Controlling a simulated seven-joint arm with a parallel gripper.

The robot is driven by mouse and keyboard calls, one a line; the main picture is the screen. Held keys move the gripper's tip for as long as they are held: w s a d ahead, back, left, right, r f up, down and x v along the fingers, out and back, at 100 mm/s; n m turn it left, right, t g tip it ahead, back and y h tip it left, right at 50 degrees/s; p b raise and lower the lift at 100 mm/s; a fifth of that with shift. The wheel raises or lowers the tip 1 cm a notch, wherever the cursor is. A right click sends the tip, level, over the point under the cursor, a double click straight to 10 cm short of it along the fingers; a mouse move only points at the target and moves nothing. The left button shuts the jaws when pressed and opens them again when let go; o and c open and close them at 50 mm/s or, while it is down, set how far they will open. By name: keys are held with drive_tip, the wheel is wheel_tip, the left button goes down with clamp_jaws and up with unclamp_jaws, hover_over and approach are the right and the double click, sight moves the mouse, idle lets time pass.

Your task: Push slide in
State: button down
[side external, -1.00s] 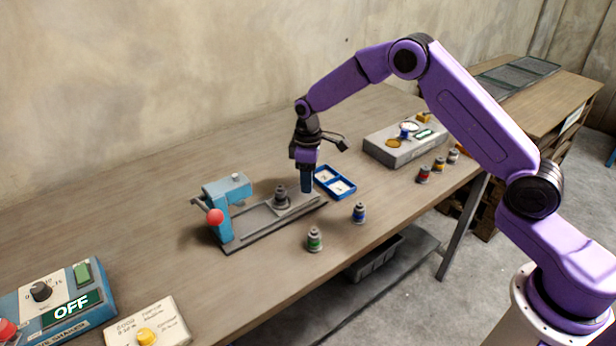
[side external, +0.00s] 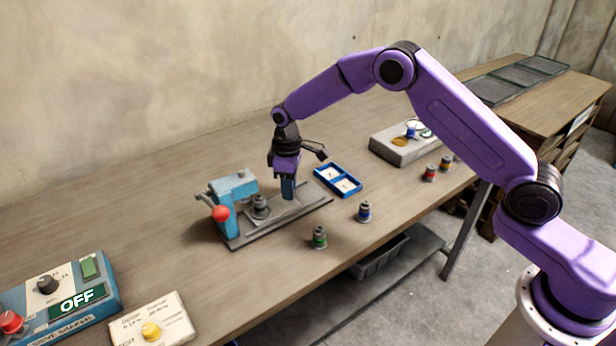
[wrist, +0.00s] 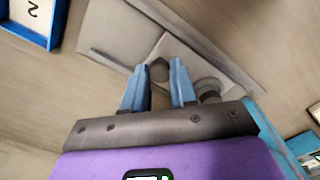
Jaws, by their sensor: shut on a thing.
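The slide (side external: 278,205) is a flat grey plate on a long grey base (side external: 240,242). A dark grey, stepped canister (side external: 260,208) stands upright on its left part, beside the blue press (side external: 232,188) with a red ball lever. My gripper (side external: 288,196) is down at the slide, to the right of the canister. In the wrist view, the blue fingers of my gripper (wrist: 158,70) are shut on a dark round knob (wrist: 158,66) on the slide (wrist: 175,50). The canister (wrist: 207,88) is partly hidden behind my gripper there.
A blue two-part tray (side external: 338,192) lies behind and right of the base. Green-banded (side external: 319,238) and blue-banded (side external: 364,212) canisters stand near the table's front edge. A control box (side external: 60,300) reading OFF and a yellow-button box (side external: 152,322) sit front left.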

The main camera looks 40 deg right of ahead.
sight(277, 206)
drive_tip(key=shift+a, duration=2)
drive_tip(key=c, duration=0.9)
unclamp_jaws()
drive_tip(key=shift+d+r, duration=0.1)
drive_tip(key=shift+r, duration=0.1)
wheel_tip(277, 206, up, 17)
